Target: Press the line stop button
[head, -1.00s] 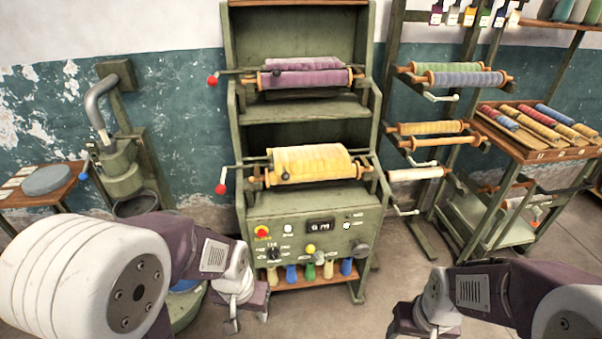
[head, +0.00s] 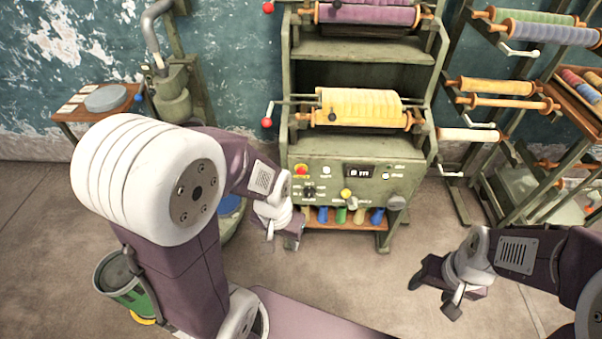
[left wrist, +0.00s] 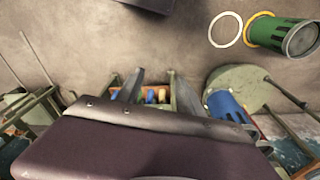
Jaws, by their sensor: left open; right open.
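The red button on a yellow base (head: 302,170) is at the upper left of the green machine's control panel (head: 325,190) in the head view. My left gripper (head: 285,235) is open and empty, below and slightly left of the button, apart from it in the picture. Its two fingers also show in the left wrist view (left wrist: 156,88), with coloured cones on a low shelf between them. The button cannot be made out in the left wrist view. My right gripper (head: 433,296) is open and empty over the floor at the lower right.
The panel also has a black knob (head: 309,192), a yellow button (head: 346,194) and a small display (head: 359,172). Yellow rollers (head: 360,108) sit above it. A green bin (head: 125,280) stands at the lower left. Racks of rollers (head: 500,87) stand at the right.

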